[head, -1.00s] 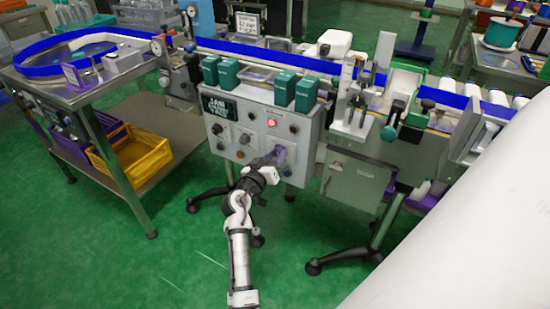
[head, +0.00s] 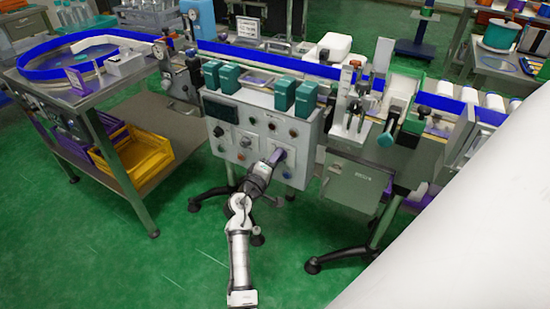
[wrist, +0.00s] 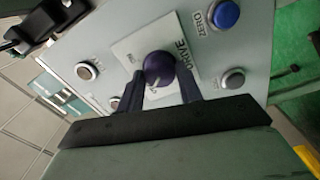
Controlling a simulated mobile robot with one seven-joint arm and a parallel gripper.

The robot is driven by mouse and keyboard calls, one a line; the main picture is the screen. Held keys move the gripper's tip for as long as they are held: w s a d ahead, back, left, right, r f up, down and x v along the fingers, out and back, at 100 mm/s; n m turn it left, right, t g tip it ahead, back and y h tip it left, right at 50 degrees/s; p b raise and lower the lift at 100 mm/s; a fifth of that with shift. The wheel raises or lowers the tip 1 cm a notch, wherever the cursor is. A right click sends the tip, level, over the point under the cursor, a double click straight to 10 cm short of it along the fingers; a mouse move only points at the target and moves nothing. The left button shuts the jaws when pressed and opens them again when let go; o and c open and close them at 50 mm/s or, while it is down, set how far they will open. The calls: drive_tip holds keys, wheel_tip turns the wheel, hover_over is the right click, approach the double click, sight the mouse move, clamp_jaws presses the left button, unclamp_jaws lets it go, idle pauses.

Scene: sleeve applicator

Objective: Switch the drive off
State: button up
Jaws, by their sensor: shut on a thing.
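The drive switch is a dark purple round knob (wrist: 159,67) on a pale square plate marked DRIVE (wrist: 185,42) in the wrist view. My gripper (wrist: 160,78) has one dark finger on each side of the knob and is shut on it. In the head view my gripper (head: 277,157) is at the lower right of the grey control panel (head: 225,143), and it hides the knob there. The panel's display (head: 220,111) is dark, and no lit red lamp shows. The knob's pointer setting is too small to read.
A blue button marked ZERO (wrist: 225,14) and silver buttons (wrist: 86,71) sit close around the drive plate. Teal boxes (head: 284,93) stand on top of the panel. A steel table (head: 98,90) with a yellow crate (head: 150,158) is at left. Green floor lies in front.

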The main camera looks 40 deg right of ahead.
drive_tip(key=shift+n, duration=0.6)
drive_tip(key=o, duration=1)
drive_tip(key=shift+a, duration=0.1)
drive_tip(key=b+v, duration=0.1)
drive_tip(key=v, duration=1.2)
drive_tip(key=shift+s+a, duration=0.1)
drive_tip(key=shift+a, duration=0.2)
